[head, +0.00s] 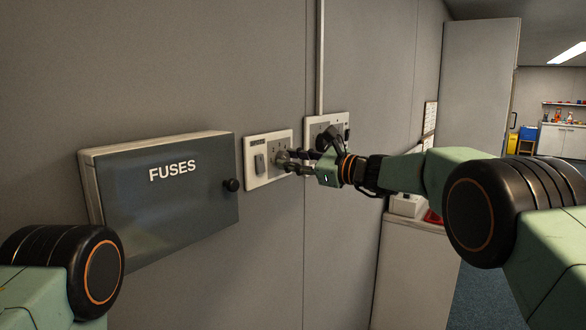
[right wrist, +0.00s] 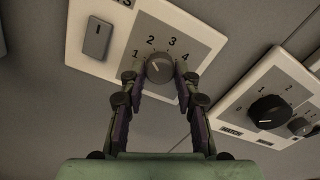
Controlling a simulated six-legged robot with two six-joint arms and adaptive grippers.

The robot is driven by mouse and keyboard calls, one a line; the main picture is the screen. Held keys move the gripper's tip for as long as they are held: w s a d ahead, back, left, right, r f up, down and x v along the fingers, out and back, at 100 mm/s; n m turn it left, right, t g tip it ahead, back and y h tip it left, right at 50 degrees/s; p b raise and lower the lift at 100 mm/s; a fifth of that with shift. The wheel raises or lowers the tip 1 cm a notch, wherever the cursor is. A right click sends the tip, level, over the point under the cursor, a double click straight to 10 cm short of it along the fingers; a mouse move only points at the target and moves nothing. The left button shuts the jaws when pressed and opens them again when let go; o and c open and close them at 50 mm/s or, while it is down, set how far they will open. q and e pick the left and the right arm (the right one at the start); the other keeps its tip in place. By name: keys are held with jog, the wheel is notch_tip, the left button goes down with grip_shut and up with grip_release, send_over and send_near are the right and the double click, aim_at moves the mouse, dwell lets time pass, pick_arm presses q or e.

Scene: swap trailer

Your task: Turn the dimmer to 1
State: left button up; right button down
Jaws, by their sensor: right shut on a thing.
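The dimmer knob (right wrist: 159,69) is a round grey knob on a white wall plate (right wrist: 98,58), with the numbers 1 to 4 printed around it. A pale mark on the knob points up and left, roughly between 1 and 2. My right gripper (right wrist: 158,76) is shut on the knob, one finger on each side. In the head view the right gripper (head: 286,161) reaches the plate (head: 257,183) from the right and partly hides the knob. My left gripper is not in the head view; only part of my left arm shows at the lower left.
A grey rocker switch (right wrist: 97,37) sits on the same plate. A second white plate (right wrist: 237,112) with a black knob (right wrist: 268,111) is just right of it. A dark FUSES box (head: 170,200) juts from the wall at left. A cabinet (head: 415,270) stands at right.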

jog(key=shift+f+n+b, duration=0.15)
jog(key=shift+n+b, duration=1.7)
jog(key=shift+b, duration=0.15)
jog(key=shift+f+n+b, duration=0.1)
jog(key=shift+n+b, duration=1.75)
jog(key=shift+b, duration=0.15)
jog(key=shift+w, duration=0.1)
jog(key=c, duration=1)
grip_release()
jog(key=shift+d+r, duration=0.1)
jog(key=shift+r, duration=0.1)
